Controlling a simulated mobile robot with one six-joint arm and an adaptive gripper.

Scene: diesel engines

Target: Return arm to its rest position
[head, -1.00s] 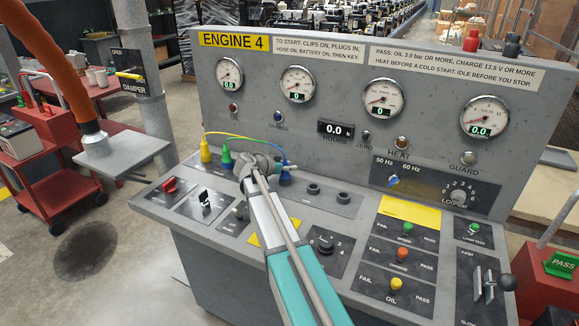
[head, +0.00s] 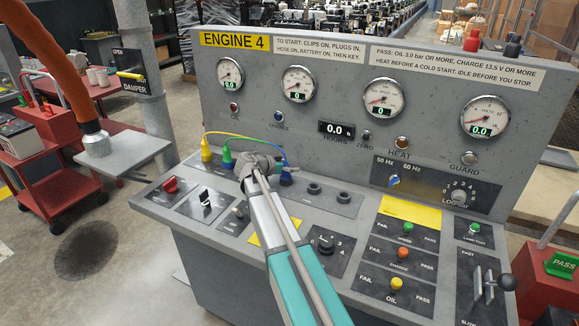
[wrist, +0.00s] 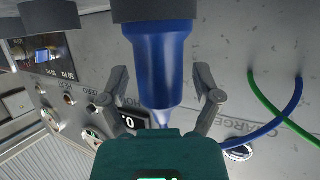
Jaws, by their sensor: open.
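My gripper (head: 268,165) is at the back of the sloping control desk, beside the blue plug (head: 286,178). In the wrist view, the open fingers of my gripper (wrist: 163,105) stand on either side of the blue plug (wrist: 165,60), with gaps between them and it. The blue plug stands upright in the desk in the head view, its blue lead running from the top. The yellow plug (head: 206,151) and green plug (head: 228,161) stand to the left with their leads. My gripper partly hides the desk behind it.
The grey ENGINE 4 panel (head: 340,92) with gauges rises close behind my gripper. Desk switches surround it, including a red button (head: 170,185) and a rotary knob (head: 326,243). An orange hose (head: 58,60) and red trolley (head: 50,165) are at left.

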